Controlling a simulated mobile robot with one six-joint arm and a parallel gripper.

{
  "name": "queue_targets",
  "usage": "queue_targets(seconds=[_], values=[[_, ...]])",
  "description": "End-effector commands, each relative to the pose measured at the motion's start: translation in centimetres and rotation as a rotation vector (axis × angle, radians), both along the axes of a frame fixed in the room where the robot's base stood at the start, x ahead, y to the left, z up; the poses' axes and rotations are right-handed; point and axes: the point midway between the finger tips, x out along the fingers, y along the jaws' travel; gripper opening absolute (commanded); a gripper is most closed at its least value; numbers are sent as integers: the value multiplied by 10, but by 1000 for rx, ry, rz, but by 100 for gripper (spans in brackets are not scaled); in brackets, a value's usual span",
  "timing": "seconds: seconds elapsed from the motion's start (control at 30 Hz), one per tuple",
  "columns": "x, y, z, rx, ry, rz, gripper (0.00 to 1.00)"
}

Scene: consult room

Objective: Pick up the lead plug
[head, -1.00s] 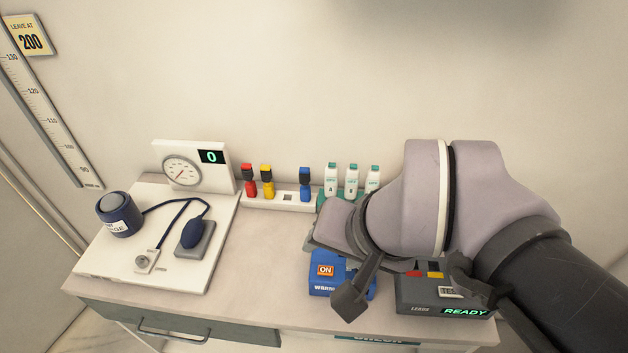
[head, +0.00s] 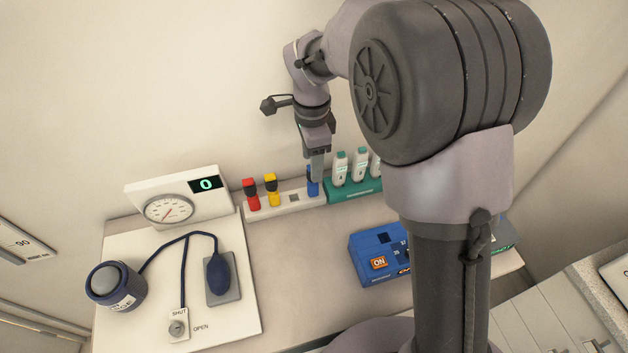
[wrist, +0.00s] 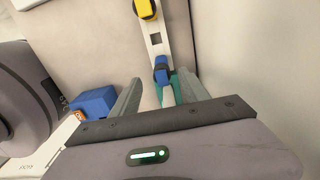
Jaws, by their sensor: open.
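No label shows which one is the lead plug. My gripper (head: 317,168) points down at the blue plug and partly hides it in the head view. In the wrist view, my open gripper (wrist: 158,80) has the blue plug (wrist: 161,70) between its two fingertips in the picture. I cannot tell whether the fingers touch it. The yellow plug (wrist: 147,9) is farther up.
A teal rack (head: 352,192) with white bottles stands close right of the blue plug. A blue box (head: 375,272) with an ON label sits in front. At left are a gauge (head: 170,208), a cuff (head: 115,287) and a bulb (head: 219,276) on a white board. The wall is close behind.

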Motion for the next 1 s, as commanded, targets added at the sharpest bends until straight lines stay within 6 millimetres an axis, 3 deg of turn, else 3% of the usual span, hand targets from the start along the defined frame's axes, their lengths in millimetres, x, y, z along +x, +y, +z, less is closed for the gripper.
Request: queue_targets(seconds=[0.03,0.1,0.33,0.53,0.77,1.0], values=[[-1,0,-18,0,3,0,53],[0,0,-32,-1,2,1,53],[1,0,-55,1,-1,1,53],[3,0,-94,0,2,2,53],[3,0,-96,1,-1,2,53],[3,0,-96,1,-1,2,6]])
